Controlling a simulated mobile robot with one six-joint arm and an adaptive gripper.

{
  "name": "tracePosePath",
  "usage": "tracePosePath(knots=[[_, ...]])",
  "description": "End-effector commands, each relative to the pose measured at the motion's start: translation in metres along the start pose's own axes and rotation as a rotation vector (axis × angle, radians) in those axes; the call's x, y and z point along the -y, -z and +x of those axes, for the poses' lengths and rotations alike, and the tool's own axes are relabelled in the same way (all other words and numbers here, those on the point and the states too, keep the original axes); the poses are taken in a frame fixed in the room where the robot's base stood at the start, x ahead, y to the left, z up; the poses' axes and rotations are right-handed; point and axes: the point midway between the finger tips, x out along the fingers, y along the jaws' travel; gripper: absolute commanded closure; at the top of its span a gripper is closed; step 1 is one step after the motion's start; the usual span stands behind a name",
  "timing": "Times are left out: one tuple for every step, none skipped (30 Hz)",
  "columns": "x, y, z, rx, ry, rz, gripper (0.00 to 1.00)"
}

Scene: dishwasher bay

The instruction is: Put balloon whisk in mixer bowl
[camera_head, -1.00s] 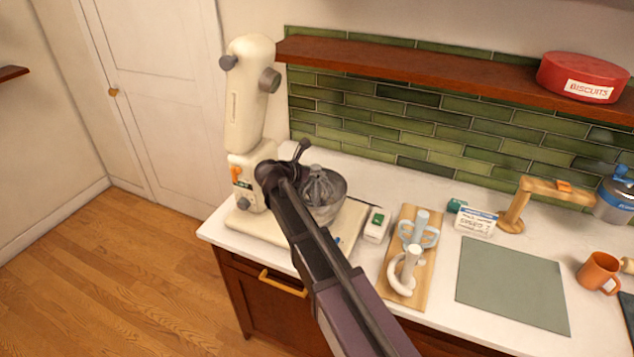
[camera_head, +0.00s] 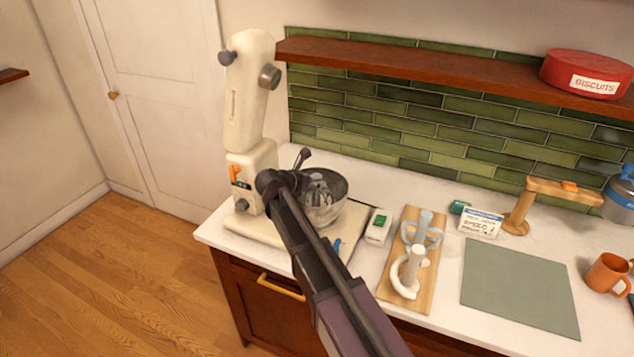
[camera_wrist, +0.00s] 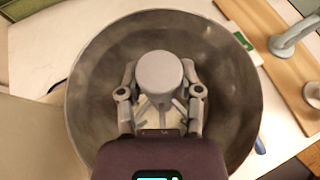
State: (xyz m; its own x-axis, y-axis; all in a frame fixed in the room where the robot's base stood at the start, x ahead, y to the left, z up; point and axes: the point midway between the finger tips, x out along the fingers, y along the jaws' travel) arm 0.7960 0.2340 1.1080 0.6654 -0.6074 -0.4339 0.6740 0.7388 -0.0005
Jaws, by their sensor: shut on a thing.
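The metal mixer bowl (camera_head: 336,208) sits on the base of the cream stand mixer (camera_head: 248,180), whose head is tilted up. My gripper (camera_wrist: 160,98) is over the bowl's opening in the wrist view, with its two fingers closed on either side of the grey balloon whisk (camera_wrist: 160,72). The whisk's round end faces the wrist camera, and its lower part is mostly hidden beneath. In the head view, the gripper (camera_head: 314,184) and whisk are within the bowl's outline, partly hidden by my arm. I cannot tell whether the whisk touches the bowl.
Right of the mixer lie a small green-and-white box (camera_head: 378,226), a wooden board (camera_head: 402,284) with pale hooked tools, and a grey-green mat (camera_head: 520,287). A wooden stand (camera_head: 518,212) and orange mug (camera_head: 606,273) are farther right. A shelf (camera_head: 430,68) runs above.

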Motion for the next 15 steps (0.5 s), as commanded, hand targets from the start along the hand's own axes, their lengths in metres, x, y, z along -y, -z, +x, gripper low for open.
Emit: tracePosePath(knots=[[0.0, 0.0021, 0.0012, 0.001, 0.0, 0.0, 1.0], [0.0001, 0.0027, 0.0015, 0.001, 0.0, 0.0, 1.0], [0.0001, 0.0016, 0.001, 0.0, 0.0, 0.0, 0.42], [0.0001, 0.0014, 0.0009, 0.0, 0.0, 0.0, 0.33], [0.0002, 0.0014, 0.001, 0.0, 0.0, 0.0, 0.24], [0.0002, 0.0014, 0.001, 0.0, 0.0, 0.0, 0.19], [0.0002, 0.0014, 0.001, 0.0, 0.0, 0.0, 0.19], [0.0002, 0.0014, 0.0011, 0.0, 0.0, 0.0, 0.19], [0.0002, 0.0013, 0.0011, 0.0, 0.0, 0.0, 0.19], [0.0003, 0.0013, 0.0011, 0.0, 0.001, 0.0, 0.19], [0.0003, 0.0013, 0.0011, 0.0, 0.001, 0.0, 0.19], [0.0003, 0.0013, 0.0012, 0.0, 0.001, 0.0, 0.19], [0.0003, 0.0013, 0.0012, 0.0, 0.001, 0.0, 0.19], [0.0003, 0.0013, 0.0012, 0.0, 0.001, 0.0, 0.19], [0.0003, 0.0013, 0.0012, 0.0, 0.001, 0.0, 0.19]])
